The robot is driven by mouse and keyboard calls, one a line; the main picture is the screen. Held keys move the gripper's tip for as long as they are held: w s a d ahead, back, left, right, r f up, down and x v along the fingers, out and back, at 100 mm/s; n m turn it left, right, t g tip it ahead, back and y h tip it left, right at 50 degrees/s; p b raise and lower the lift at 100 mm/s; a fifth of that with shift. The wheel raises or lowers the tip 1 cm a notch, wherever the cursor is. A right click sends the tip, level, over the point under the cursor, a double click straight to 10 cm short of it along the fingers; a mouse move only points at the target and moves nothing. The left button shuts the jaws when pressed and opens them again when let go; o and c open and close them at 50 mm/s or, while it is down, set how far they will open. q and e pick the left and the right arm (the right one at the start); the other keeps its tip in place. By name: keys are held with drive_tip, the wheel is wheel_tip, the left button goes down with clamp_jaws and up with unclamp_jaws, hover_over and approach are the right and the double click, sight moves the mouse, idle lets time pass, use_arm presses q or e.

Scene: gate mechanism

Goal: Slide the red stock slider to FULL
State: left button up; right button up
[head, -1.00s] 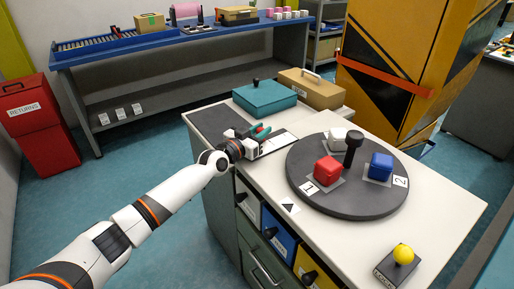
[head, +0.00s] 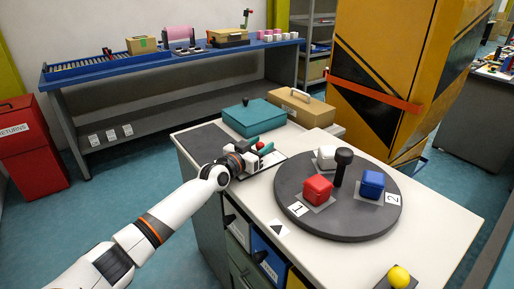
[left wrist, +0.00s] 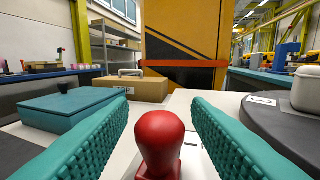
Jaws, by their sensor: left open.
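The red stock slider's round knob (left wrist: 160,137) stands upright in the middle of the left wrist view. It also shows small in the head view (head: 260,146), on a pale plate with a dark edge (head: 272,162) on the counter. My left gripper (head: 257,148) is open there. Its two teal fingers stand on either side of the knob in the wrist view (left wrist: 160,125), with gaps showing. The FULL mark cannot be read, and much of the plate is hidden by the hand. My right gripper is out of view.
A dark turntable (head: 335,225) with red, white and blue blocks and a black post stands to the right. A teal box (head: 254,117) and a tan case (head: 303,105) stand behind. A yellow knob (head: 399,277) is at the front right. A striped yellow cabinet (head: 390,80) rises beyond.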

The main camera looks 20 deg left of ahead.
use_arm(q)
drive_tip(key=shift+s+a, duration=0.1)
drive_tip(key=shift+s, duration=0.15)
drive_tip(key=p+v, duration=0.2)
drive_tip(key=v, duration=0.8)
drive_tip(key=shift+s+a, duration=0.1)
drive_tip(key=shift+s, duration=0.05)
drive_tip(key=shift+s+a, duration=0.15)
drive_tip(key=shift+s, duration=0.35)
drive_tip(key=shift+o, duration=0.2)
